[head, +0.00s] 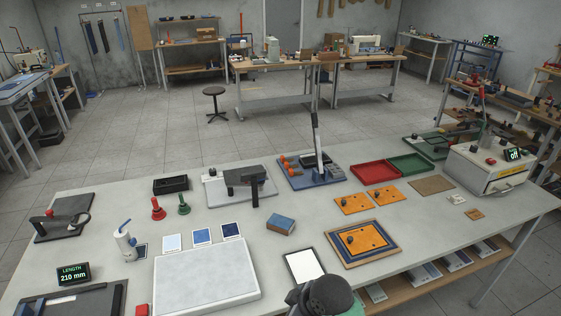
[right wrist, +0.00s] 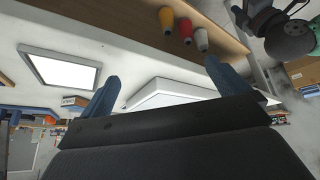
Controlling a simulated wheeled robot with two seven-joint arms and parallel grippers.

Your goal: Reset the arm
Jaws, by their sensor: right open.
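My right gripper (right wrist: 163,84) shows in the right wrist view with its two blue fingers wide apart and nothing between them. Behind the fingers, from the camera's angle, lies a pale grey surface with a white slab (right wrist: 170,92). A dark rounded part of my own arm stands at the bottom of the head view, over the near edge of the workbench (head: 120,205). The right gripper's fingers do not show in the head view. My left gripper is in neither view.
On the bench are a white slab (head: 205,274), a framed white panel (head: 304,265), an orange board (head: 362,241), a blue-brown block (head: 281,224), red (head: 375,173) and green (head: 410,165) trays, and a white machine (head: 487,165). Colored cones (right wrist: 185,30) line a wooden shelf in the wrist view.

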